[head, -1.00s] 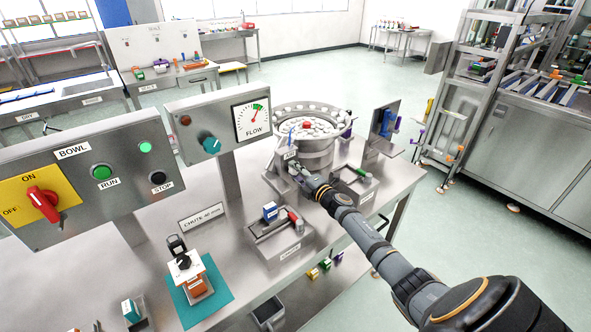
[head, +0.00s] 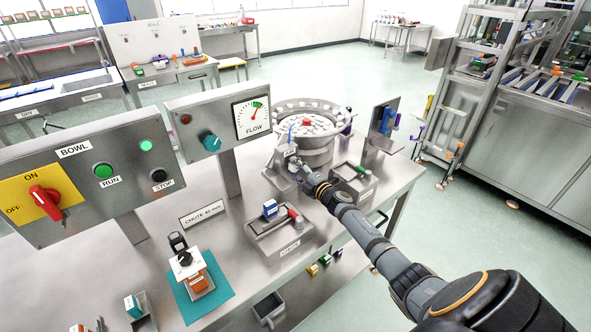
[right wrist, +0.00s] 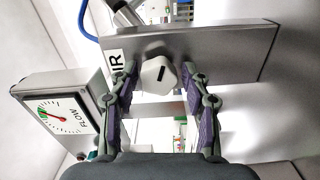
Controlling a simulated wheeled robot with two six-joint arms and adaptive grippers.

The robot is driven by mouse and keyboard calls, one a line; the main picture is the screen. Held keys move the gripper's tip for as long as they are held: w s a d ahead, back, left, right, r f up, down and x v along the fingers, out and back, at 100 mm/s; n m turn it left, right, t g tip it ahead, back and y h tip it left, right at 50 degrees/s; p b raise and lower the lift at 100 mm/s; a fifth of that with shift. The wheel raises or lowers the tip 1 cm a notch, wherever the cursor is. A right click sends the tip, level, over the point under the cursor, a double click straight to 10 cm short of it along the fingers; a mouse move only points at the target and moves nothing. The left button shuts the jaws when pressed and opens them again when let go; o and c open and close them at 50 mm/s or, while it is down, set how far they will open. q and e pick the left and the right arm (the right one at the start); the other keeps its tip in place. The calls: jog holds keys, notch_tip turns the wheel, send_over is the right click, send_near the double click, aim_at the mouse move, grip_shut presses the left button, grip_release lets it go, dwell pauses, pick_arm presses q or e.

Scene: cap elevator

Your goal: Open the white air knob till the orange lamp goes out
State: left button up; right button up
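The white air knob (right wrist: 154,78), with a dark mark on its face, sits on a grey metal box (right wrist: 225,45) with a label ending in "IR" in the right wrist view. My right gripper (right wrist: 159,72) is open, with one finger on each side of the knob; contact cannot be told. In the head view my right gripper (head: 296,166) is at the small AIR box (head: 287,149) and hides the knob. A dull reddish-brown lamp (head: 186,118) on the FLOW panel looks unlit; I see no glowing orange lamp. My left gripper is not in view.
The FLOW gauge (head: 252,118) and a teal knob (head: 211,143) are on the panel left of the AIR box. The bowl feeder (head: 316,155) stands behind my gripper. A tray (head: 279,238) with small parts lies in front. A blue hose (right wrist: 88,20) runs close by.

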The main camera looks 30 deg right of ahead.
jog(key=shift+o, duration=0.3)
jog(key=s, duration=1.2)
jog(key=shift+d, duration=0.45)
